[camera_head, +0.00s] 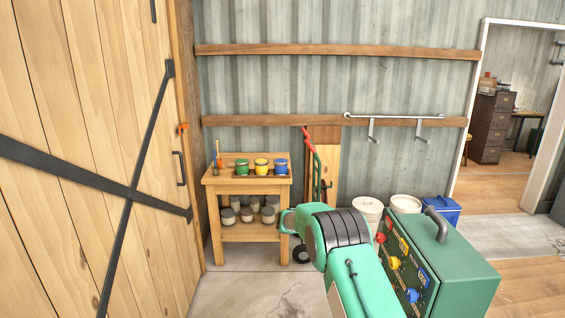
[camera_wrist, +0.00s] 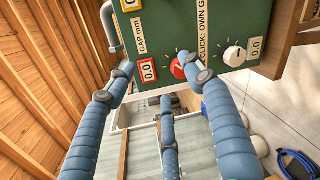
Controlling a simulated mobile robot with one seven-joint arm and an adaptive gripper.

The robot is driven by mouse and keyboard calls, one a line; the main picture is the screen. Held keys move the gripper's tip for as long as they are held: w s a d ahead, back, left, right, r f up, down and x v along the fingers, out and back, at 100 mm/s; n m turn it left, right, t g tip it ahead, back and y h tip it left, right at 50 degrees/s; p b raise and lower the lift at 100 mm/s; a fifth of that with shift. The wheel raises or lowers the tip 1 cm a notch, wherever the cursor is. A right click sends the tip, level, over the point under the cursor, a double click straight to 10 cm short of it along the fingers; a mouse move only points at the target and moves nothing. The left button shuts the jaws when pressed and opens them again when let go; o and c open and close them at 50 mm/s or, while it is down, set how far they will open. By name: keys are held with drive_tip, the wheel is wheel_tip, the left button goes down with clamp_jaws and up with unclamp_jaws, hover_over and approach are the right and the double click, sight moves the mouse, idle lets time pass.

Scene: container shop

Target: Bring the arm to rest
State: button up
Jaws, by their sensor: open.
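My arm (camera_head: 343,240) is teal with a black-ribbed joint and reaches up from the bottom middle of the head view, bent to the left. My gripper (camera_wrist: 160,82) shows in the wrist view as three blue ribbed fingers, spread open with nothing between them. Its fingers are hidden in the head view. Beyond the fingertips is the panel of a green machine (camera_wrist: 205,28). A red knob (camera_wrist: 178,67) shows beside the right fingertip; I cannot tell whether they touch. A white knob (camera_wrist: 234,56) sits farther right.
The green machine (camera_head: 462,270) with a black handle stands right of my arm. A wooden stand (camera_head: 248,232) holds paint cans behind it. A wooden door (camera_head: 90,90) fills the left.

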drive_tip(key=s+d+r+m+y, duration=0.1)
drive_tip(key=s+r+y, duration=0.3)
drive_tip(key=s+r, duration=0.75)
drive_tip(key=s+r+m+y, duration=0.2)
drive_tip(key=s+r+y, duration=0.35)
drive_tip(key=s, duration=1.05)
drive_tip(key=s+a+m+t+y, duration=0.1)
drive_tip(key=s+a+t+y, duration=0.1)
drive_tip(key=s, duration=0.9)
drive_tip(key=s+a+m+t+y, duration=0.1)
drive_tip(key=s+a, duration=0.4)
drive_tip(key=s, duration=0.5)
drive_tip(key=s+a+m+t+y, duration=0.1)
drive_tip(key=s+a+t+y, duration=0.2)
drive_tip(key=s, duration=0.8)
drive_tip(key=shift+s+a+y, duration=0.3)
drive_tip(key=shift+a+y, duration=0.05)
drive_tip(key=shift+r, duration=0.1)
